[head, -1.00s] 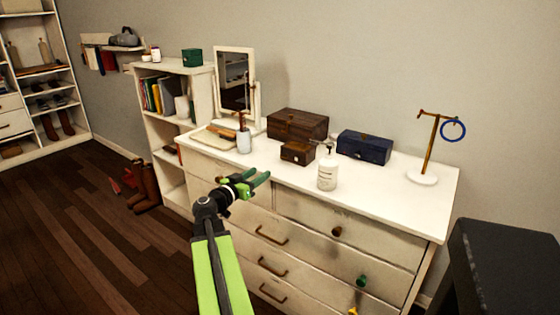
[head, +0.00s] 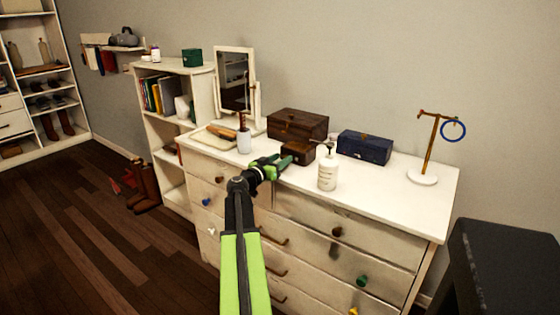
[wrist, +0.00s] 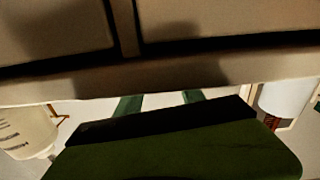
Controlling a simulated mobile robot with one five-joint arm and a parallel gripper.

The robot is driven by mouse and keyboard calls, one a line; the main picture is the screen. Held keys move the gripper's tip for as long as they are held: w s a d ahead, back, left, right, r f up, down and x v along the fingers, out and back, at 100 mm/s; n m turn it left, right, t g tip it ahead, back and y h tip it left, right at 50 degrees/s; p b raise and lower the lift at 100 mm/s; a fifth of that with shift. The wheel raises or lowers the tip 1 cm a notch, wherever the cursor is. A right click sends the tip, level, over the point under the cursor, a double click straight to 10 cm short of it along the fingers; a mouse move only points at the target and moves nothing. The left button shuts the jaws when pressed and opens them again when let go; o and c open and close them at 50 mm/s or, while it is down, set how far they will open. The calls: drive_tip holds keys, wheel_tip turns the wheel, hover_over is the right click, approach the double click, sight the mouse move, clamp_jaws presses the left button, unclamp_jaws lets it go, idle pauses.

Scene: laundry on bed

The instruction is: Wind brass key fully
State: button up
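I cannot make out a brass key in either view. A small dark brown box (head: 298,152) sits on the white dresser (head: 390,190), in front of a larger brown box (head: 298,124). My gripper (head: 280,163) is at the dresser's front edge, just left of and in front of the small box, and hides part of its lower left front. Its green fingers also show in the wrist view (wrist: 160,101), spread apart with nothing seen between them. The wrist view shows drawer fronts at the top. I cannot tell whether the fingers touch the box.
A white pump bottle (head: 327,174) stands close to the right of my gripper. A white jar (head: 244,141) with handles in it stands to the left. A blue box (head: 364,147), a mirror (head: 234,80) and a stand with a blue ring (head: 453,131) are farther off.

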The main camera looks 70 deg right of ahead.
clamp_jaws()
drive_tip(key=shift+m, duration=0.7)
drive_tip(key=shift+o, duration=0.6)
unclamp_jaws()
drive_tip(key=v, duration=1.7)
drive_tip(key=shift+a, duration=0.25)
drive_tip(key=shift+w, duration=0.15)
